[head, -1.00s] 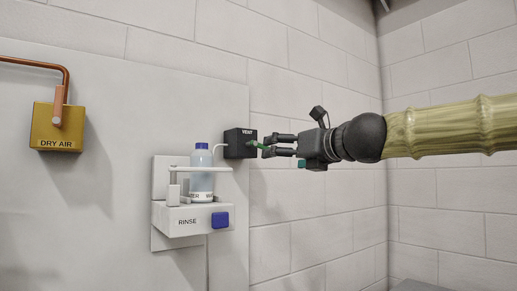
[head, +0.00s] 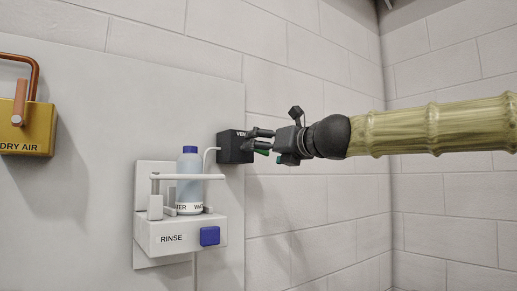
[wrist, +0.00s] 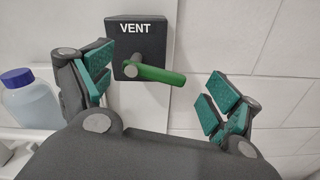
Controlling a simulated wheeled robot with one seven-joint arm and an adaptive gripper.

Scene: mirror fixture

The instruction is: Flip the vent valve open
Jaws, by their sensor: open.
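The vent valve is a black box (wrist: 139,38) marked VENT with a green lever (wrist: 155,74). In the wrist view the lever points right from its pivot and tilts slightly down. In the head view the box (head: 233,148) is on the wall panel's right edge, and the lever is mostly hidden behind my fingers. My gripper (head: 254,140) is at the box's right side. In the wrist view my gripper (wrist: 163,93) is open, with its teal pads on either side of the lever. The lever's tip is short of the right pads, and I see no clear contact.
A rinse station (head: 178,236) with a blue button (head: 210,236) stands below left of the valve. A blue-capped bottle (head: 189,180) sits in it behind a white bar. A yellow DRY AIR box (head: 28,130) hangs far left. The brick wall at right is clear.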

